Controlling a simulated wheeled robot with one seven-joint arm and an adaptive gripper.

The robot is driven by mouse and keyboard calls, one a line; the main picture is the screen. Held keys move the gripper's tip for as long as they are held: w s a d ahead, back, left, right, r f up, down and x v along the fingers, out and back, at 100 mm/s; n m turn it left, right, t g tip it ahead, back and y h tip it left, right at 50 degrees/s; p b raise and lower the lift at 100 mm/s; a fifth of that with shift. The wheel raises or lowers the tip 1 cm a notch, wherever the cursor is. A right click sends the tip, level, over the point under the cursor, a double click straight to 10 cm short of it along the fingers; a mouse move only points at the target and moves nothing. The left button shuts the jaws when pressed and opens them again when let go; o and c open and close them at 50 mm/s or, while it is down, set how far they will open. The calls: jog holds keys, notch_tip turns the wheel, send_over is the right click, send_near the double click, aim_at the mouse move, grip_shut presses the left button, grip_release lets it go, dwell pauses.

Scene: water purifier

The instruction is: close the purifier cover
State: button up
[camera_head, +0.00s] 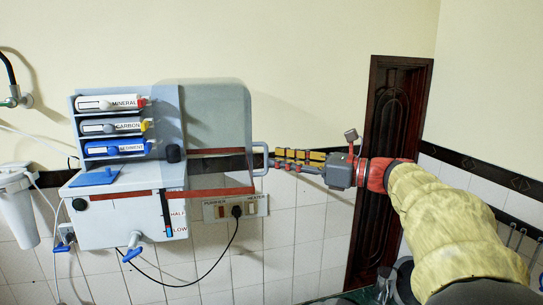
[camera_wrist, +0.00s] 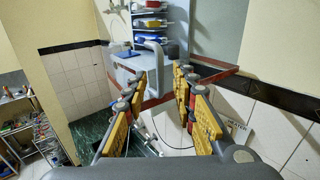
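The water purifier (camera_head: 125,205) hangs on the wall, with its filter compartment exposed. Its translucent grey cover (camera_head: 222,120) stands swung open to the right of the body. A grey loop handle (camera_head: 262,147) sits on the cover's right edge. My gripper (camera_head: 274,160) reaches in from the right, its fingertips close to the handle. In the wrist view, the fingers of my gripper (camera_wrist: 159,76) are apart, with the handle (camera_wrist: 152,47) showing in line with the gap between them. I cannot tell whether a fingertip touches it.
Mineral (camera_head: 110,103), carbon (camera_head: 112,127) and sediment (camera_head: 115,148) cartridges lie in the purifier's shelves. A socket panel (camera_head: 222,211) with a plugged black cable is below the cover. A dark wooden door (camera_head: 385,120) stands behind my arm. A white filter housing (camera_head: 17,205) hangs at far left.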

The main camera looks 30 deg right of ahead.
jog(key=shift+x, duration=1.45)
jog(key=shift+c, duration=0.8)
grip_shut()
